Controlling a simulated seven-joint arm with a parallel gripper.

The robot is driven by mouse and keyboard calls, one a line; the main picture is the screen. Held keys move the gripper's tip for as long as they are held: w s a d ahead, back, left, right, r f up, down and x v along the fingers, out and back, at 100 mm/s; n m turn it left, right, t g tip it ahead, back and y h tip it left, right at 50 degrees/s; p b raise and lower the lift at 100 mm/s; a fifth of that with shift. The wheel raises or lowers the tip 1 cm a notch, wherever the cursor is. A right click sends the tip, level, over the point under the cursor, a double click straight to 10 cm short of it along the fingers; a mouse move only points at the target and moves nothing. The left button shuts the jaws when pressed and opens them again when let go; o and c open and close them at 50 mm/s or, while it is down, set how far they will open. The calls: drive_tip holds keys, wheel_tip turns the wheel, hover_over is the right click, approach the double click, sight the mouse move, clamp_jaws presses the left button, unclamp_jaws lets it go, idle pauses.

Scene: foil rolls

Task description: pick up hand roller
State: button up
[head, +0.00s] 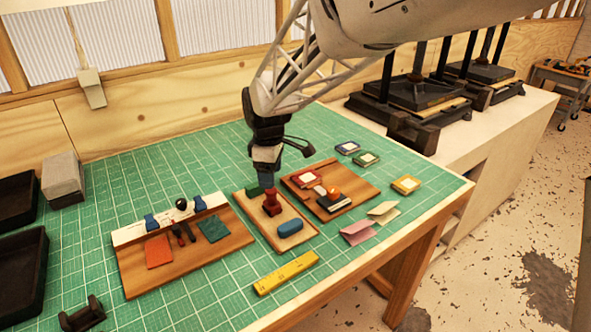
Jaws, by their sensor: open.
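My gripper (266,178) points down over the small wooden tray (267,235) in the middle of the green mat, and its fingers are too small to make out clearly. A dark red knobbed piece (271,204) stands in the tray right under the fingertips. I cannot tell whether they touch. A blue rounded block (289,228) lies nearer the tray's front, and a green block (253,191) is at its back, partly behind the gripper. I cannot tell for sure which piece is the hand roller.
A wooden board (190,262) with orange and teal sheets lies left; another board (355,184) with small pieces lies right. A yellow ruler-like bar (286,272) is in front. Black presses (420,95) stand back right.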

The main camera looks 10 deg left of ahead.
sight(271, 195)
drive_tip(key=shift+f, duration=1.3)
drive_tip(key=shift+f, duration=2.6)
drive_tip(key=c, duration=1.1)
drive_tip(key=shift+r, duration=0.1)
